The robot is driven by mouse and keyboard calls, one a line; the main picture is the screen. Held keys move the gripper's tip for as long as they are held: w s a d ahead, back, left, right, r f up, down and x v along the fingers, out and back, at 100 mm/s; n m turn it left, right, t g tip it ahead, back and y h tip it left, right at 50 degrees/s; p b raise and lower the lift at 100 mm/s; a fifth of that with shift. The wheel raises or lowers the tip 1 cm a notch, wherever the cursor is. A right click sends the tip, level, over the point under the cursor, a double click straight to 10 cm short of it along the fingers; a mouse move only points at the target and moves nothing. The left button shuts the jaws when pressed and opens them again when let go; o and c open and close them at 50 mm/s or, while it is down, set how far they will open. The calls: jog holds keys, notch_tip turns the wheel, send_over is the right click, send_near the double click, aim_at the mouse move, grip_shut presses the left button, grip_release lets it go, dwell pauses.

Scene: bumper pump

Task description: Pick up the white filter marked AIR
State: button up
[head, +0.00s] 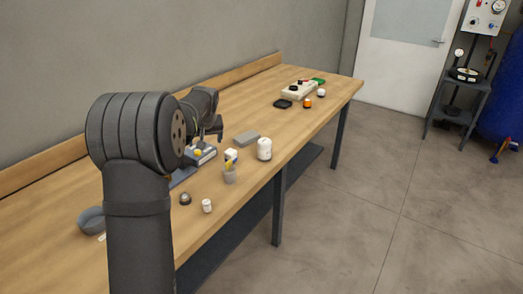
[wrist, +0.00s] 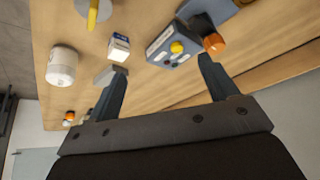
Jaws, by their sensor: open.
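No lettering reads clearly enough to show AIR. A white canister (head: 264,149) stands upright near the bench's front edge; it also shows at the left of the wrist view (wrist: 62,66). A small white box-like piece with a blue mark (wrist: 119,46) stands nearer my fingers in the wrist view, and behind the grey cup in the head view (head: 231,155). I cannot tell which of the two is the filter. My gripper (wrist: 163,66) is open and empty, above the bench. In the head view it (head: 211,135) is partly hidden by my arm.
A grey-blue device with a yellow button (wrist: 172,46) and an orange cap (wrist: 214,44) lie near the fingers. A grey cup (head: 230,175) holds something yellow.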

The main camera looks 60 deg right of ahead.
jog(key=m+h, duration=0.1)
jog(key=h, duration=0.1)
send_near(265, 144)
notch_tip(265, 144, up, 2)
jog(key=a, duration=0.1)
jog(key=s, duration=0.1)
jog(key=x, duration=1.1)
jog(key=shift+f, duration=0.2)
jog(key=shift+d+x, duration=0.25)
jog(key=shift+x, duration=2.55)
jog(key=shift+w+r, duration=0.1)
jog(key=shift+r, duration=0.1)
jog(key=c, duration=1.3)
jog(key=shift+r, duration=0.1)
